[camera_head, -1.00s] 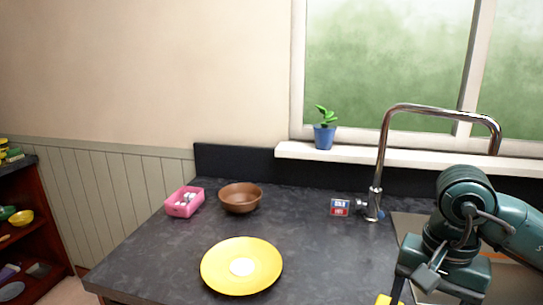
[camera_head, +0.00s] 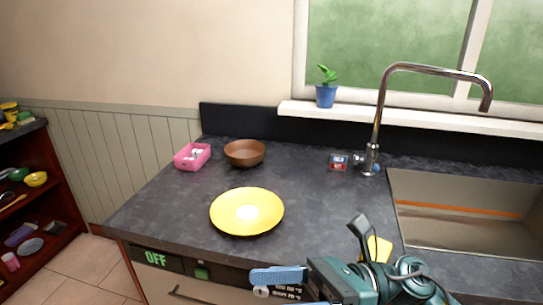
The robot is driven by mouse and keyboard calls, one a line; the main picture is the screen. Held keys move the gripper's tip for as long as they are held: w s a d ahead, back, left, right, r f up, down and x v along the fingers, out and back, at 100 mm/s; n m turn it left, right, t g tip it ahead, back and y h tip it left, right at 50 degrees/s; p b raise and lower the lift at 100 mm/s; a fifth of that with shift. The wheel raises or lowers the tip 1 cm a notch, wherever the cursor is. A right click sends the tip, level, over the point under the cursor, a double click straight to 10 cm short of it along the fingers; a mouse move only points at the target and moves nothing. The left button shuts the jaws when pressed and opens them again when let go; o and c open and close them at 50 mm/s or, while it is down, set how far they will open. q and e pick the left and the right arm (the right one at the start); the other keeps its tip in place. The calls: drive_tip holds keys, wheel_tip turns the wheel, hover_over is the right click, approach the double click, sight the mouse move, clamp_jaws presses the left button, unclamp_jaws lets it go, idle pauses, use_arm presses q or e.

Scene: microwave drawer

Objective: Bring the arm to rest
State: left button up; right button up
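My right gripper (camera_head: 282,291) is at the bottom of the head view, in front of the counter's front edge. Its two blue fingers point left and stand apart, with nothing seen between them. The lower finger is partly cut off by the frame. The arm (camera_head: 380,283) behind it is folded low at the bottom, right of centre. My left gripper is not in view.
The dark counter (camera_head: 310,200) holds a yellow plate (camera_head: 232,222), a brown bowl (camera_head: 245,154) and a pink box (camera_head: 180,162). A sink (camera_head: 450,235) and tap (camera_head: 373,130) are at right. A panel (camera_head: 155,258) reading OFF is below the counter.

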drive_tip(key=w+d+f+m+t+h, duration=0.35)
drive_tip(key=m+t, duration=0.35)
drive_tip(key=m, duration=0.5)
drive_tip(key=w+d+f+m+t+h, duration=0.2)
drive_tip(key=f+m+t, duration=0.2)
drive_tip(key=m+t, duration=0.5)
drive_tip(key=w+d+f+m+t+h, duration=0.25)
drive_tip(key=f+m+t, duration=0.2)
drive_tip(key=m, duration=0.95)
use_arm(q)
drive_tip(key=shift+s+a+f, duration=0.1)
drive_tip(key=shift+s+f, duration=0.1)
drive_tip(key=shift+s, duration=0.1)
use_arm(e)
drive_tip(key=s+d+f+m+g+h, duration=0.2)
drive_tip(key=s+f+m+g+h, duration=0.1)
drive_tip(key=f, duration=0.7)
drive_tip(key=s+d+f+m+g+h, duration=0.3)
drive_tip(key=s+f+m+h, duration=0.2)
drive_tip(key=f+m, duration=0.5)
drive_tip(key=shift+s+d, duration=0.2)
drive_tip(key=shift+s, duration=0.85)
